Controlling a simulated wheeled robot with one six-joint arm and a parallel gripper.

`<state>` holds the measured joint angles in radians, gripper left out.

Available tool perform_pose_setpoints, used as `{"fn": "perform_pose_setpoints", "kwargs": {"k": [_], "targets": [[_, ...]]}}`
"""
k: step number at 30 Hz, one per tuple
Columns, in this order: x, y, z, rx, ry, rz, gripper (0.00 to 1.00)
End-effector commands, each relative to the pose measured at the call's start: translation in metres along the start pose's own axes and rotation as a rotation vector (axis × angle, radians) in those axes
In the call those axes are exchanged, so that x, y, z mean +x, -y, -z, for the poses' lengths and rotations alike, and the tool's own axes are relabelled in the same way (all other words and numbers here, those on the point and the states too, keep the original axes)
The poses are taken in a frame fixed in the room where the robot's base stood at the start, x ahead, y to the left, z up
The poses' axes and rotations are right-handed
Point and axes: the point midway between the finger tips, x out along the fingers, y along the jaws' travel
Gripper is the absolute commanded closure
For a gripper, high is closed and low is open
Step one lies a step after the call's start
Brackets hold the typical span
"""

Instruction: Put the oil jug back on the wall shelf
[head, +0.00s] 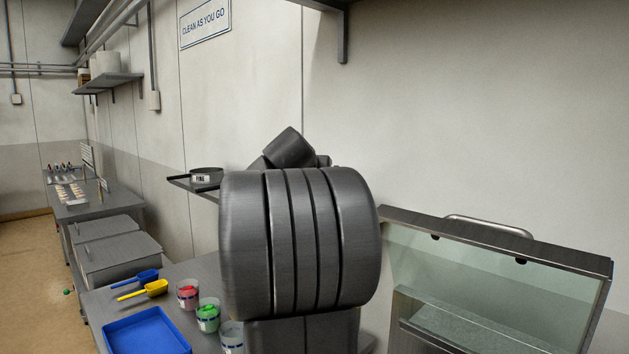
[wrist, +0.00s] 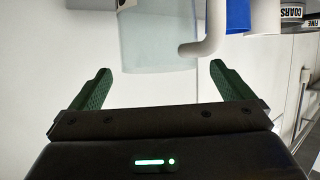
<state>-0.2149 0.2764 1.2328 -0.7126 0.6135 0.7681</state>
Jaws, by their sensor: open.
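My gripper (wrist: 160,68) is open in the wrist view, with its two green fingers apart and nothing clamped between them. A pale translucent vessel with a white curved handle, which looks like the oil jug (wrist: 150,40), is ahead of the fingertips at the top centre. Its top is cut off by the picture edge, and I cannot tell what it rests on. In the head view my arm hides the gripper and the jug. The wall shelf (head: 180,183) shows only at its left end, carrying a round sieve marked FINE (head: 206,175).
Labelled containers (wrist: 290,14) and a blue item (wrist: 238,16) are at the upper right of the wrist view. In the head view, a blue tray (head: 146,332), scoops (head: 150,288) and small tubs (head: 208,314) sit on the bench. A glass-fronted hood (head: 490,285) stands at the right.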

Motion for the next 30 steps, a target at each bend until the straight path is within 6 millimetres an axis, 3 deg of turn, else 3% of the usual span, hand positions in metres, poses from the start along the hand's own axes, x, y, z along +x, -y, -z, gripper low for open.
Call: {"fn": "perform_pose_setpoints", "kwargs": {"k": [6, 12, 18, 30], "targets": [[-0.047, 0.001, -0.002, 0.0, -0.004, 0.003, 0.0], [-0.08, 0.001, -0.001, 0.0, -0.003, 0.002, 0.0], [-0.093, 0.0, -0.001, 0.0, -0.001, -0.001, 0.0], [-0.094, 0.0, 0.0, 0.0, 0.0, -0.001, 0.0]]}}
